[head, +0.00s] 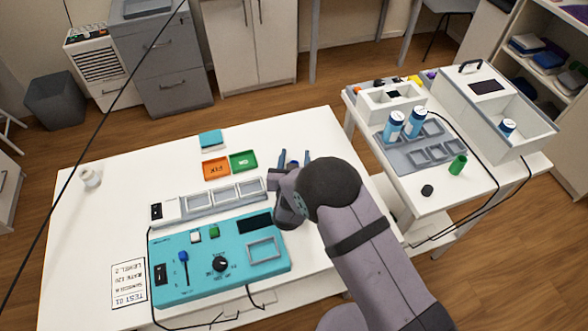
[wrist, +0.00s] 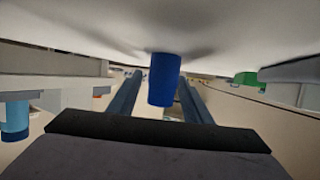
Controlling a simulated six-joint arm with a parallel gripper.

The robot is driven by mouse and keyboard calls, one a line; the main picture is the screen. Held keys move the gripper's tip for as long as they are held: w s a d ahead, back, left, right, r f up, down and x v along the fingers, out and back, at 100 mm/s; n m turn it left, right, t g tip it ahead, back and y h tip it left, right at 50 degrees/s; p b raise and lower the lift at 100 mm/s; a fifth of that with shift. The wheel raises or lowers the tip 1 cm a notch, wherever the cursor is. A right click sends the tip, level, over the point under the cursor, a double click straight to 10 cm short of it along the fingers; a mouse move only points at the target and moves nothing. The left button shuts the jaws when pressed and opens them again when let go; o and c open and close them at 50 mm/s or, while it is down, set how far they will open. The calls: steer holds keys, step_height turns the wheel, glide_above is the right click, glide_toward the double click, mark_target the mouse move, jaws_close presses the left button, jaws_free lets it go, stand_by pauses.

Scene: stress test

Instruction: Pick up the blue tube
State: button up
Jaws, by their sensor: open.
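The blue tube (wrist: 164,80) stands upright on the white tabletop; it shows inverted in the wrist view because that picture is upside down. My gripper (wrist: 160,85) is open, with one finger on each side of the tube in that view. I cannot tell whether the tube is fully between the fingers or just beyond their tips, and no contact shows. In the head view my gripper (head: 295,157) is low over the table, right of the green tray. The tube is mostly hidden there, a small dark blue shape between the fingers.
A teal control panel (head: 210,278) and a row of grey trays (head: 212,203) lie near my arm. Orange (head: 215,168) and green (head: 243,161) trays sit to the left. The left tabletop is mostly clear.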

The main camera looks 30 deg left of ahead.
steer(key=c, duration=1.1)
steer(key=shift+r, duration=0.15)
step_height(320, 180, up, 10)
steer(key=b, duration=0.1)
steer(key=shift+b, duration=0.35)
